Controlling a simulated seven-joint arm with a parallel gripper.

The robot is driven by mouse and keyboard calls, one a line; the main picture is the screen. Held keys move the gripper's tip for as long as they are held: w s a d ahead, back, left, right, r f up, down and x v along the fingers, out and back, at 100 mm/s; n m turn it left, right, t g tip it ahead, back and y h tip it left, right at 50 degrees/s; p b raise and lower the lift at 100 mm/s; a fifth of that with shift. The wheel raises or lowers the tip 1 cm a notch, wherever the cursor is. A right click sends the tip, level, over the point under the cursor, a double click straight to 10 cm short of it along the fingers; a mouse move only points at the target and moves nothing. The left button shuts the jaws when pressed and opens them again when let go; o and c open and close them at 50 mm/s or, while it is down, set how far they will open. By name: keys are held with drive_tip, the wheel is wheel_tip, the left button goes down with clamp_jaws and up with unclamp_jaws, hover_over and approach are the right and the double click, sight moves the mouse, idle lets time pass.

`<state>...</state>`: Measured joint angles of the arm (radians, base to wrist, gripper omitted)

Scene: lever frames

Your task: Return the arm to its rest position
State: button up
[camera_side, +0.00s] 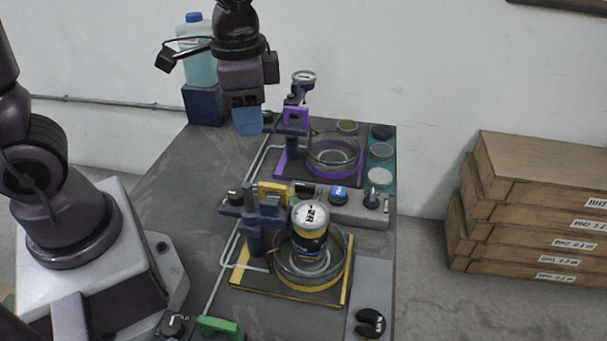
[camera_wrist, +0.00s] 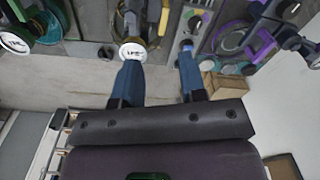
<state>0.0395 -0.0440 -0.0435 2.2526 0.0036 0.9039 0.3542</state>
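My gripper (camera_side: 247,122) hangs fingers down above the back part of the dark table, left of the purple lever frame (camera_side: 281,162). In the wrist view its two blue fingers (camera_wrist: 160,55) stand apart with nothing held between them. The near yellow lever frame (camera_side: 345,285) carries a glass bowl (camera_side: 343,258) and a black canister with a yellow band and a labelled white top (camera_side: 310,214). A white labelled top (camera_wrist: 133,51) shows by one fingertip in the wrist view; I cannot tell whether they are close. The purple frame holds another glass bowl (camera_side: 334,155).
A blue-capped bottle (camera_side: 199,60) stands on a dark block behind my arm. A grey panel with knobs (camera_side: 362,208) lies between the frames. Stacked wooden boxes (camera_side: 530,190) are at the right by the wall. The table's left part is clear.

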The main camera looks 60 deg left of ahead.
drive_tip(key=s+a+r+n+t, duration=0.2)
drive_tip(key=s+r+n+t, duration=0.3)
drive_tip(key=s+r, duration=0.3)
drive_tip(key=shift+r, duration=0.4)
